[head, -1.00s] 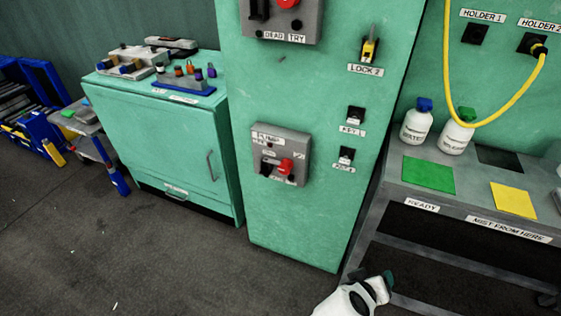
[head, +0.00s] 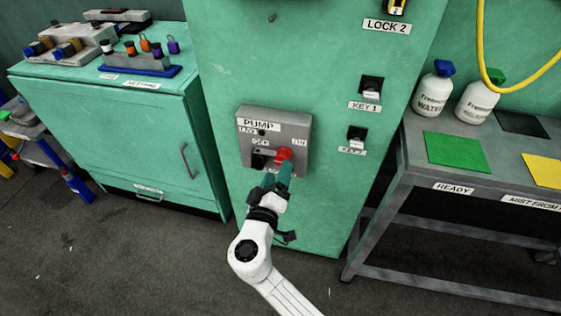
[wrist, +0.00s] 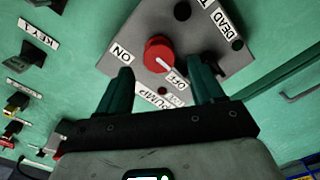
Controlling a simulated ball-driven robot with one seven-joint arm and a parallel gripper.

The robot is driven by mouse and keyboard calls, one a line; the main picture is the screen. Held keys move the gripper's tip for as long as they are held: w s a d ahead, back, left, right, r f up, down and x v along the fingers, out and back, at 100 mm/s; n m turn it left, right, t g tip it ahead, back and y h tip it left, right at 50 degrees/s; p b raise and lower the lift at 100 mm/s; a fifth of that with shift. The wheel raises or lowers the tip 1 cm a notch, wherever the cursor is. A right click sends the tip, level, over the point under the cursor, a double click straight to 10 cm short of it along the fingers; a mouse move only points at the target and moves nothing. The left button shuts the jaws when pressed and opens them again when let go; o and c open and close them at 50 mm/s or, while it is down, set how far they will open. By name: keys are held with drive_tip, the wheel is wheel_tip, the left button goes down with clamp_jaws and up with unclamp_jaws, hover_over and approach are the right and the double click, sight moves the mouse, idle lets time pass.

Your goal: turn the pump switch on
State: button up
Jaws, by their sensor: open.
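The grey pump box (head: 300,122) is on the front of the green cabinet, with a PUMP label at its top. Its red switch knob (head: 284,155) is at the lower right of the box. In the wrist view the red knob (wrist: 158,52) lies just beyond and between my fingertips, and its white mark points toward the OFF label (wrist: 176,79). The ON label (wrist: 121,56) is on the other side. My gripper (head: 276,178) is open in front of the box, apart from the knob or nearly touching; I cannot tell which. It hides the lower part of the box.
Key slots KEY 1 (head: 371,86) and KEY 2 (head: 356,136) are right of the box. A grey bench (head: 420,175) with white bottles and coloured pads stands at the right. A green cupboard (head: 110,125) stands at the left. Dark floor is open in front.

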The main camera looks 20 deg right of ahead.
sight(272, 155)
drive_tip(key=x, duration=0.4)
drive_tip(key=shift+w+d, duration=0.25)
clamp_jaws()
idle(0.5)
